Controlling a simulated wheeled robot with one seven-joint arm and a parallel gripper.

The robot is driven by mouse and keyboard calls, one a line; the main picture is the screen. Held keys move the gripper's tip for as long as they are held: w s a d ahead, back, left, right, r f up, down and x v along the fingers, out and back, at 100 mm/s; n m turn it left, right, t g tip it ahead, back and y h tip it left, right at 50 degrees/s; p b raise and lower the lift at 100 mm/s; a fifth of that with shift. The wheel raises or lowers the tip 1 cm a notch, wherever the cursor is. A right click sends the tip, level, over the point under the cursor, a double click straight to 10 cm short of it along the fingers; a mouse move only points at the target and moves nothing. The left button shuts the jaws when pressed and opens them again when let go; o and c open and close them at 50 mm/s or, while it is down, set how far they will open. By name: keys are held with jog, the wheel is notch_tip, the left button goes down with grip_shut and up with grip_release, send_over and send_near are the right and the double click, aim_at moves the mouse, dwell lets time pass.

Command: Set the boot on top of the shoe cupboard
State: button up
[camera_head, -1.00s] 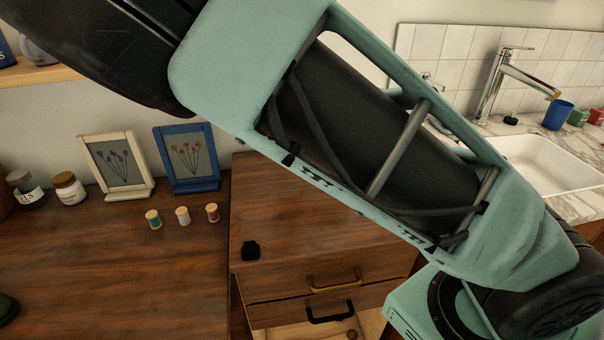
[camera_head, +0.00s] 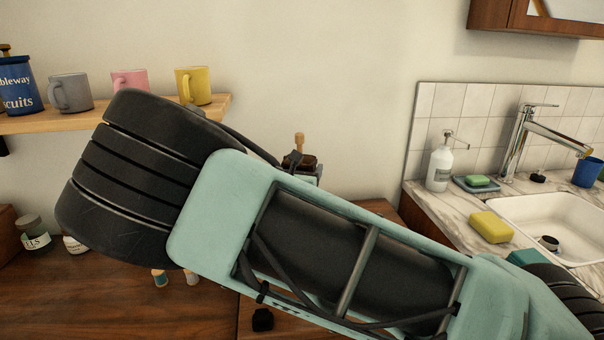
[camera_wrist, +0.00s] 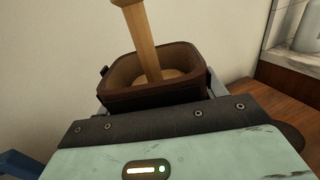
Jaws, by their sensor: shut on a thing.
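My gripper (camera_wrist: 158,104) is shut on a brown, open-topped thing (camera_wrist: 135,95), which appears to be the boot's shaft. A pale wooden stick (camera_wrist: 143,40) stands up out of its opening. In the head view the brown rim (camera_head: 300,160) and stick (camera_head: 299,142) show above my arm, in front of the wall; the rest is hidden. A wooden cabinet top (camera_head: 375,208) shows behind my arm, low beside the sink counter. I cannot tell for sure whether it is the shoe cupboard. I cannot see whether the boot touches anything below.
A shelf (camera_head: 90,119) with a blue tin (camera_head: 18,85) and mugs (camera_head: 128,80) is at the upper left. Jars (camera_head: 34,232) stand on the wooden table (camera_head: 90,300) below. A small black thing (camera_head: 262,319) lies nearer. A sink counter (camera_head: 440,215) is at the right.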

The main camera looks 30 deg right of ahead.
jog(key=shift+f, duration=0.4)
jog(key=o, duration=1.6)
jog(key=shift+o, duration=0.2)
